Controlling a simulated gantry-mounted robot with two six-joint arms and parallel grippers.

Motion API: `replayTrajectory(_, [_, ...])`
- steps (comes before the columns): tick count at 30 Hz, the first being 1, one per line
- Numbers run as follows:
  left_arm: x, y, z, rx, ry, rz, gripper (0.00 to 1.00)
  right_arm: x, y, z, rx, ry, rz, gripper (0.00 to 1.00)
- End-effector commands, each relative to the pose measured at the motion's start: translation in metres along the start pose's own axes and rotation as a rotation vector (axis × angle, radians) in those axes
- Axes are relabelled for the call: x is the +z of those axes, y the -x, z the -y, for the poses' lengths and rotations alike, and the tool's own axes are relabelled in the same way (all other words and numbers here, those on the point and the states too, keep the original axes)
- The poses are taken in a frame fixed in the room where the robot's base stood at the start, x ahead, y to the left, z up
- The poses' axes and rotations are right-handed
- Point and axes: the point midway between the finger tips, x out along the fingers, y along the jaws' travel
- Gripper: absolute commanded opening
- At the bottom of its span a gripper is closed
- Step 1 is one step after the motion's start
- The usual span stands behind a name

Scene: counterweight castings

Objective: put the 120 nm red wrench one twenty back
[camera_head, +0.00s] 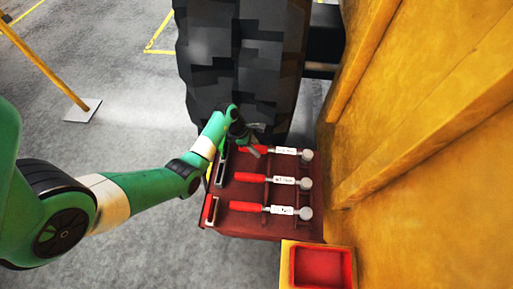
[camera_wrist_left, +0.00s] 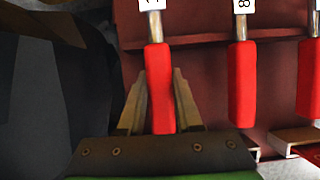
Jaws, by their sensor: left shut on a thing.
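Three wrenches with red handles, white labels and round grey heads lie in a row on a dark red rack (camera_head: 225,226). My left gripper (camera_head: 250,148) is at the handle of the farthest wrench (camera_head: 285,150). In the left wrist view its fingers (camera_wrist_left: 159,98) are shut on either side of that red handle (camera_wrist_left: 160,70). This wrench lies roughly parallel to the middle wrench (camera_head: 250,177) and the nearest wrench (camera_head: 246,206). Whether it rests fully on the rack is unclear. The labels are too small or cropped to read surely. My right gripper is not in view.
A large black tyre (camera_head: 240,70) stands just behind the rack. A yellow machine body (camera_head: 430,150) closes off the right side. A yellow-rimmed red bin (camera_head: 318,268) stands in front of the rack. Grey floor (camera_head: 110,130) is open at left, with a yellow pole (camera_head: 45,70).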

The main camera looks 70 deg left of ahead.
Motion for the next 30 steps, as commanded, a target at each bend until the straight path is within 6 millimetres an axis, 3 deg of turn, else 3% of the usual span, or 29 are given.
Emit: replayTrajectory(30, [-0.009,-0.022,-0.001,0.003,0.009,0.006,0.00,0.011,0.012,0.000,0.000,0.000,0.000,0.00])
